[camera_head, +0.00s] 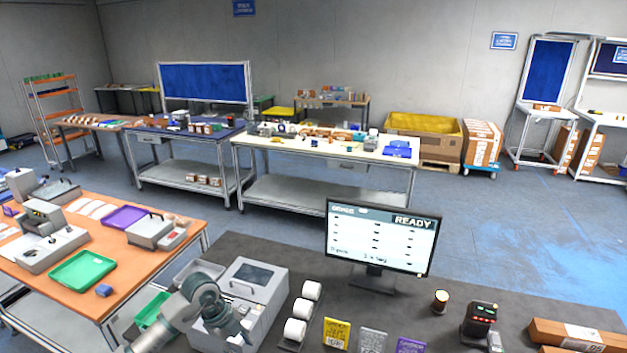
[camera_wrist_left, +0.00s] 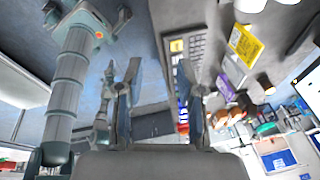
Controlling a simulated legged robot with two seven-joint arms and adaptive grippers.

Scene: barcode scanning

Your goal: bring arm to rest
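My left arm comes in at the bottom left of the head view, and its grey gripper (camera_head: 238,328) hangs in front of the white box-shaped machine (camera_head: 245,290). In the left wrist view the two fingers of the left gripper (camera_wrist_left: 158,72) stand apart with nothing held between them. My right gripper is not seen in the head view.
The dark table holds white rolls (camera_head: 295,330), a monitor (camera_head: 382,237) reading READY, yellow (camera_head: 336,334), grey and purple packets, a small black device (camera_head: 479,319) and a brown box (camera_head: 578,336). An orange-topped table (camera_head: 110,262) with green and purple trays stands left. The table before the monitor is partly clear.

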